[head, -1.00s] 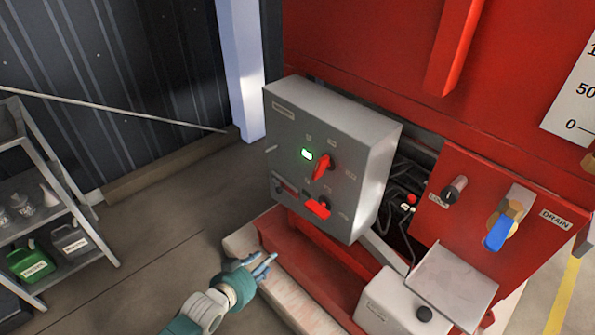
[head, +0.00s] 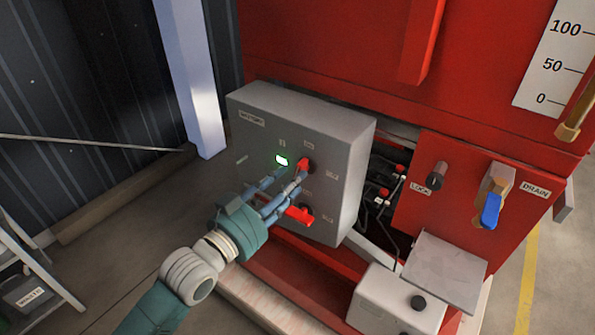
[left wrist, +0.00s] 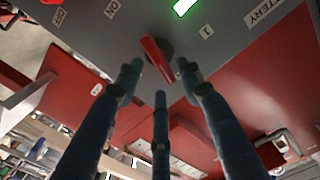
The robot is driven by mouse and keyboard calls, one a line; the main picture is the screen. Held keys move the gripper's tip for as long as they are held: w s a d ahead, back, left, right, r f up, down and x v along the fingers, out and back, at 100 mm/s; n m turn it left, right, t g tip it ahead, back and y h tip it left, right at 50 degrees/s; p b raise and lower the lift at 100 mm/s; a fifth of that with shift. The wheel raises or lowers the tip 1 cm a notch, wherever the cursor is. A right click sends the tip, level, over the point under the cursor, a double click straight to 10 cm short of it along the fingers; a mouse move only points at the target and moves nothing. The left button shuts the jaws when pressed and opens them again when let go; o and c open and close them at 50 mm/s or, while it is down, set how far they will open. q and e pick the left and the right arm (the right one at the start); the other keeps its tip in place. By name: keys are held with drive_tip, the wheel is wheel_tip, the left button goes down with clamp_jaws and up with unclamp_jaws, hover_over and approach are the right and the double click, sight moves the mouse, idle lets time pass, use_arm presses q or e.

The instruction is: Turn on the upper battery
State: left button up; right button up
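The grey battery box (head: 335,165) has an upper red rotary switch (head: 305,164) beside a lit green indicator (head: 282,160), and a lower red switch (head: 299,214) below. My left gripper (head: 290,184) is at the box front, just below the upper switch, and partly covers it. In the left wrist view, the upper switch (left wrist: 156,60) is a red lever on a dark round base, between the tips of my spread fingers (left wrist: 157,84). The fingers look open, not closed on it; contact cannot be told. My right gripper is not in view.
A red panel (head: 405,210) with a lock knob (head: 437,174) and a blue-handled drain valve (head: 491,210) is to the right. A white box (head: 385,305) stands below it. The floor left of the box is clear.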

sight(297, 173)
use_arm(q)
drive_tip(key=x, duration=0.3)
drive_tip(key=shift+w+d, duration=0.2)
drive_tip(key=shift+w, duration=0.1)
clamp_jaws()
drive_tip(key=n+p, duration=0.2)
drive_tip(key=n, duration=0.1)
drive_tip(key=shift+a+r+p, duration=0.15)
drive_tip(key=shift+p, duration=0.2)
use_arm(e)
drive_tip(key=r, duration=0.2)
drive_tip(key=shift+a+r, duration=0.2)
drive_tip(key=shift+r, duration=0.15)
